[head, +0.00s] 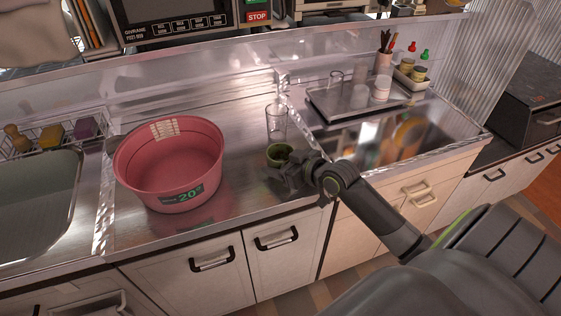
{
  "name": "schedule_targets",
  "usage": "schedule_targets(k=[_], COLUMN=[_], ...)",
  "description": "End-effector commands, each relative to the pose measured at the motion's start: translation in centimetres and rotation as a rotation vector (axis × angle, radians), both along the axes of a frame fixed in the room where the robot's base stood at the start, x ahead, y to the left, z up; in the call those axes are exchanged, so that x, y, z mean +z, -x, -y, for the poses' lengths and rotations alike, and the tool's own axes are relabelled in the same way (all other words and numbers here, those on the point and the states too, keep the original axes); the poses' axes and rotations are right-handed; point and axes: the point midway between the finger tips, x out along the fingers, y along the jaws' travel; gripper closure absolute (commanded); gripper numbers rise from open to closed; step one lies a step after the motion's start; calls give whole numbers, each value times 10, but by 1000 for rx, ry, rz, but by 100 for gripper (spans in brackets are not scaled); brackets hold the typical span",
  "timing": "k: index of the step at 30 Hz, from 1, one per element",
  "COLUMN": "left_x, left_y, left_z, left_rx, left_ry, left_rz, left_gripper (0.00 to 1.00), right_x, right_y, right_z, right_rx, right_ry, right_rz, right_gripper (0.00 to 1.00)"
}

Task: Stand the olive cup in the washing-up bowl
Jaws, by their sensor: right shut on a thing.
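The olive cup (279,151) is a small green cup on or just above the steel counter, to the right of the bowl. My right gripper (287,165) is shut on it from the front right; the fingers hide part of its lower side. I cannot tell whether the cup touches the counter. The washing-up bowl (170,192) is a big pink-red round tub with a white label inside and a "20" mark on its front. Its visible inside looks empty. My left gripper is not in view.
A clear glass (277,122) stands right behind the cup. Another sink (40,200) and a wire rack (62,134) with sponges are at the left. Counter between bowl and cup is clear.

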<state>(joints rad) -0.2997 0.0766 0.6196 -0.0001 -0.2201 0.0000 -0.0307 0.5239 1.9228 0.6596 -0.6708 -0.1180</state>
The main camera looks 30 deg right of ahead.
Motion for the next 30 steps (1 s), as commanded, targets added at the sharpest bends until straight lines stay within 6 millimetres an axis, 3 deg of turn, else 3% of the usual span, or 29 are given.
schedule_targets(k=[7,8,12,25,30], left_x=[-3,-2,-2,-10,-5], left_y=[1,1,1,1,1], left_z=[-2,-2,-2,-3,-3], left_rx=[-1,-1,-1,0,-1], left_ry=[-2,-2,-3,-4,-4], left_rz=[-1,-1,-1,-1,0], left_gripper=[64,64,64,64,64], right_x=[-3,-3,-2,-6,9], right_y=[0,0,0,0,27], right_z=[0,0,0,0,8], right_rx=[0,0,0,1,3], right_ry=[0,0,0,2,8], right_rz=[1,0,0,2,-1], right_gripper=[66,33,15,14,14])
